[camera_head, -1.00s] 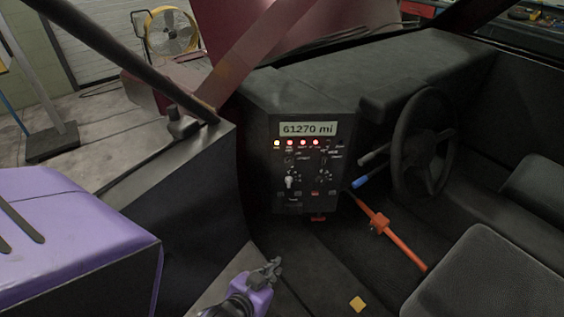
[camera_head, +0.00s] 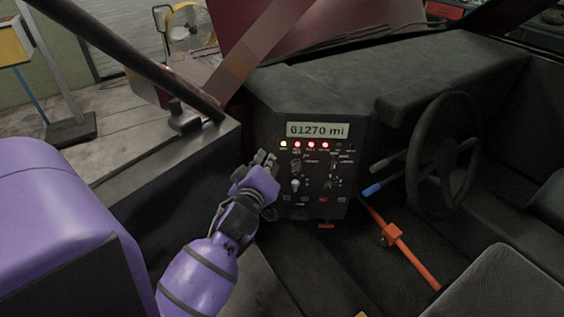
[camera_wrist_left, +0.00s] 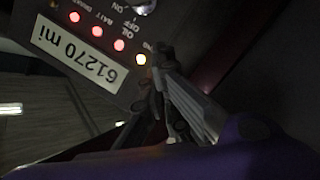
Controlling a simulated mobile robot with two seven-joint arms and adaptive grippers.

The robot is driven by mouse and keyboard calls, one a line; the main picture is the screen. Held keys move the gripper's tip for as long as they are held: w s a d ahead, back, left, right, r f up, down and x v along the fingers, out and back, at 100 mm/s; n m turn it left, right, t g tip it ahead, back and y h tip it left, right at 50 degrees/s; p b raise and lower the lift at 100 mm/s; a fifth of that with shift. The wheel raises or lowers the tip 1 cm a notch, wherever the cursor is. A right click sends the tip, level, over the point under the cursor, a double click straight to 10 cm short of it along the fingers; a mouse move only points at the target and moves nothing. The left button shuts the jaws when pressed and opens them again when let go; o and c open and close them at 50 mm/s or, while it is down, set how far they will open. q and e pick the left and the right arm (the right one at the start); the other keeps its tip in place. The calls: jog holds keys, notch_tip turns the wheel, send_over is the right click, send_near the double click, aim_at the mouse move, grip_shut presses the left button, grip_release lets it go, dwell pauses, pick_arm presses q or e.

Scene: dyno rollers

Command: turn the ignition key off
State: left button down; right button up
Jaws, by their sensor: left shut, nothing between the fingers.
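The dark dashboard panel (camera_head: 312,212) stands at the centre of the head view. It carries a lit mileage display (camera_head: 317,130), a row of lit lamps (camera_head: 311,145) and several switches. A pale knob-like control (camera_head: 295,185) sticks out low on its left side; I cannot tell whether it or another control is the ignition key. My purple left gripper (camera_head: 265,158) is shut and empty, at the panel's left edge below the lamps. In the left wrist view its fingers (camera_wrist_left: 152,85) are beside the end lamp (camera_wrist_left: 141,59), with an on/off switch (camera_wrist_left: 143,6) at the top edge.
The steering wheel (camera_head: 411,165) and a blue-tipped lever (camera_head: 371,190) are right of the panel. An orange bar (camera_head: 408,255) slants across the floor below. A dark frame bar (camera_head: 130,62) crosses the upper left. A yellow fan (camera_head: 190,28) stands behind.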

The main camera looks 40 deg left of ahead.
aim_at(297, 166)
pick_arm(q)
jog(key=x, duration=0.4)
jog(key=shift+r, duration=0.1)
jog(key=shift+w+d+f, duration=0.25)
jog(key=shift+d+f, duration=0.1)
jog(key=shift+f, duration=0.2)
jog(key=shift+w+d+f, duration=0.3)
jog(key=shift+d+f, duration=0.05)
jog(key=shift+f, duration=0.15)
jog(key=shift+w+d+f, duration=0.25)
jog(key=shift+d+f, duration=0.25)
pick_arm(e)
jog(key=shift+w+a+r, duration=0.1)
jog(key=shift+w+a, duration=0.05)
jog(key=shift+w, duration=0.35)
jog(key=shift+s, duration=0.1)
pick_arm(q)
jog(key=shift+f+n, duration=0.25)
jog(key=shift+n, duration=0.05)
jog(key=shift+b, duration=0.3)
pick_arm(e)
jog(key=shift+s+f, duration=0.4)
jog(key=shift+s, duration=0.15)
